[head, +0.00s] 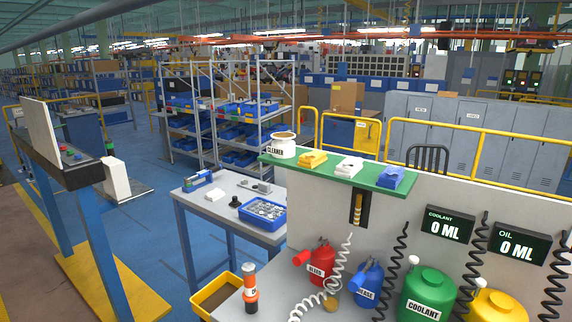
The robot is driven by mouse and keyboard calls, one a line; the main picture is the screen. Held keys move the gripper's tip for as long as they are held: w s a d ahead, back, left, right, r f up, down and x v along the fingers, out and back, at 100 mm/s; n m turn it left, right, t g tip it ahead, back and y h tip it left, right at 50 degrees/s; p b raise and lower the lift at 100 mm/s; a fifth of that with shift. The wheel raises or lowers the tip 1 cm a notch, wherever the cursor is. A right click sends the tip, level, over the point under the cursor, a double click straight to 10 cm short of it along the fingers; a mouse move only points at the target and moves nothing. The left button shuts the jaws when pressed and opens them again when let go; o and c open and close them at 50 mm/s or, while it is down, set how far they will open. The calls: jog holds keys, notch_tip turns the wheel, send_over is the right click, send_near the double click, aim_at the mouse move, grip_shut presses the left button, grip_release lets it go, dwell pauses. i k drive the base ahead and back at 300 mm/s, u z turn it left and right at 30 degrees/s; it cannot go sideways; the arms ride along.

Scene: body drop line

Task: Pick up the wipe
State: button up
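Three folded cloths that look like wipes lie in a row on a green shelf (335,178). The yellow wipe (313,160) is on the left, the white wipe (349,167) in the middle and the blue wipe (391,177) on the right. They sit apart from each other, next to a white pot labelled CLEANER (282,147) at the shelf's left end. My gripper does not show in the head view, so its state and its place relative to the wipes cannot be seen.
Below the shelf stand a red bleed bottle (318,262), a blue grease can (368,284), a green coolant tank (427,293) and a yellow tank (496,306). Coiled hoses hang nearby. A grey table (225,196) holds a blue tray (262,213). Blue floor is open at left.

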aim_at(309, 160)
jog(key=k, duration=0.55)
jog(key=z, duration=0.25)
jog(key=i, duration=2.05)
jog(key=u, duration=0.35)
jog(key=i, duration=1.05)
jog(key=z, duration=0.15)
